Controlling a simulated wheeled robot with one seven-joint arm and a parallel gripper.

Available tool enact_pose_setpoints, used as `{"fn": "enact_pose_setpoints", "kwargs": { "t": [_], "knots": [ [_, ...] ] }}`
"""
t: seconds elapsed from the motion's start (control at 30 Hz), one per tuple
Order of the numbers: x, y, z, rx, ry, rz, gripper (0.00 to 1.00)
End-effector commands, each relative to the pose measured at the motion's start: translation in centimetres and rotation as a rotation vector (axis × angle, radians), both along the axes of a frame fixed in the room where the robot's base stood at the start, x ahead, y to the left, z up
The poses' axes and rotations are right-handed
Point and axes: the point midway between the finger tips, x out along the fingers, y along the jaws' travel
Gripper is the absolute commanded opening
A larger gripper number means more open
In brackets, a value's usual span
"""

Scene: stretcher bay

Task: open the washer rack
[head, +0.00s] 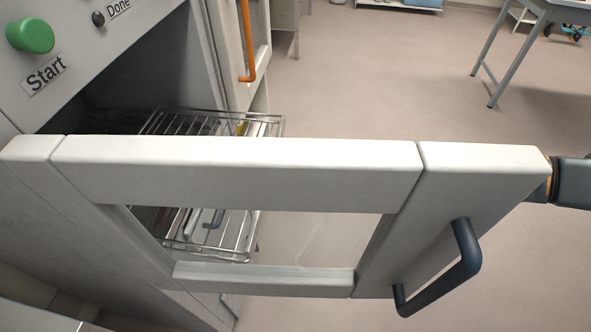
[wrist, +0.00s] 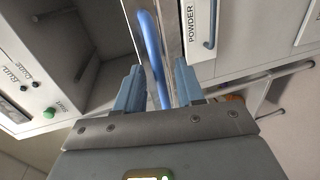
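The wire washer rack (head: 255,125) is seen over and through the open door, and it appears to stick out of the dark washer opening. The white washer door (head: 235,170) stands swung open across the head view, with a dark blue handle (head: 465,262) at its right. My gripper (wrist: 158,90) is open in the wrist view, with a blue bar handle (wrist: 150,48) running between or just beyond its two fingers. Contact is not clear, and I cannot tell which handle this is. In the head view the gripper is hidden behind the door.
The control panel has a green Start button (head: 30,36). A neighbouring cabinet has an orange handle (head: 246,45). A white front labelled POWDER (wrist: 192,42) with a blue handle is close to the right finger. A grey-legged table (head: 515,50) stands far right. The floor between is clear.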

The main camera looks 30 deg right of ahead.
Motion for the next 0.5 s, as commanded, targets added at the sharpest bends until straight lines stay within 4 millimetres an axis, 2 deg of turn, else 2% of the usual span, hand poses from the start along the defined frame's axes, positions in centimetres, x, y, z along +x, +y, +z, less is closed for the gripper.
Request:
{"fn": "enact_pose_setpoints", "kwargs": {
  "t": [0.27, 0.5],
  "knots": [
    [-0.4, -0.7, 0.2, -0.001, -0.002, -0.001, 0.38],
    [-2.8, -3.7, 0.8, -0.001, -0.001, -0.003, 0.38]
  ]
}}
